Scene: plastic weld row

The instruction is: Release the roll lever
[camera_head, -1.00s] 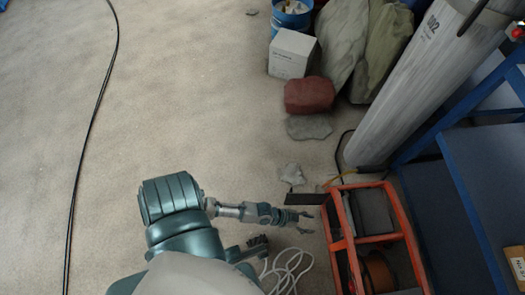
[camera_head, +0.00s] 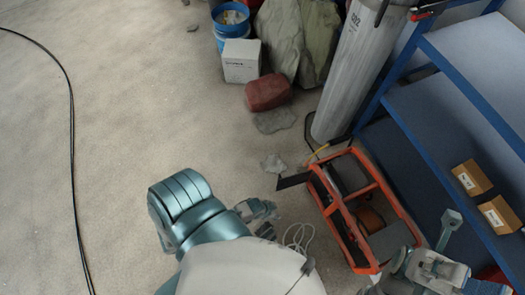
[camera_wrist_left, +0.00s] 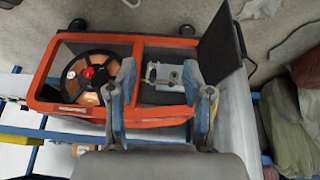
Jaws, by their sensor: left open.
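An orange-framed cart (camera_head: 322,195) stands on the floor; it also shows in the left wrist view (camera_wrist_left: 110,40). In that view its left bay holds a brown roll with a dark rim and red hub (camera_wrist_left: 88,73). The other bay holds a small silver mechanism (camera_wrist_left: 165,75); I cannot tell whether it is the roll lever. My left gripper (camera_head: 264,213) is left of the cart in the head view. In the wrist view its fingers (camera_wrist_left: 165,95) are wide apart and empty, overlapping the cart. A grey jointed part of mine (camera_head: 430,268) shows at lower right; its jaw state is unclear.
A dark flap (camera_head: 292,181) juts from the cart's corner. A blue shelf (camera_head: 460,100) with cardboard boxes (camera_head: 472,178) stands at the right, beside a tall grey cylinder (camera_head: 343,75). The carpet at left is open, except for a black cable (camera_head: 70,140).

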